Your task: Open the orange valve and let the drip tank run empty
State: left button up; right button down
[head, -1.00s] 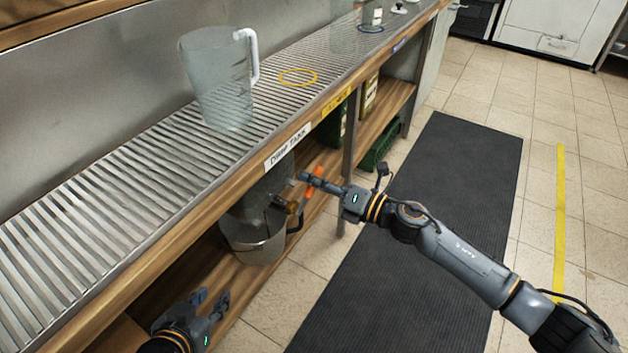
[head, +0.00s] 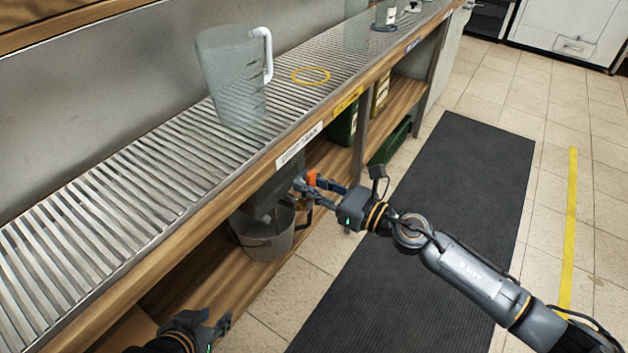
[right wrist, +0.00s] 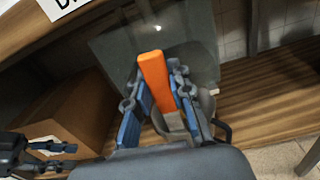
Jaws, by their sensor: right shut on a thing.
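The orange valve handle (head: 312,178) is at the front of the drip tank (head: 262,198), a grey box under the counter behind a paper label. My right gripper (head: 309,187) is shut on the handle. In the right wrist view the orange handle (right wrist: 154,80) lies between its two fingers (right wrist: 160,95), with the grey tank (right wrist: 110,48) behind. A grey bucket (head: 262,240) stands on the wooden shelf below the tank. The tank's liquid level and any flow cannot be made out. My left gripper (head: 213,328) is open and empty at lower left.
A clear jug (head: 235,85) stands on the slatted counter (head: 140,170), left of a yellow ring (head: 311,76). A green crate (head: 390,142) is beyond the shelf post. A dark mat (head: 430,210) covers the floor in front, which is clear.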

jog(key=shift+s+a+n, duration=0.1)
jog(key=shift+s+n, duration=0.1)
jog(key=shift+n, duration=0.1)
jog(key=shift+f, duration=0.1)
jog(key=c, duration=1.2)
grip_release()
jog(key=shift+o, duration=0.2)
jog(key=v, duration=1.2)
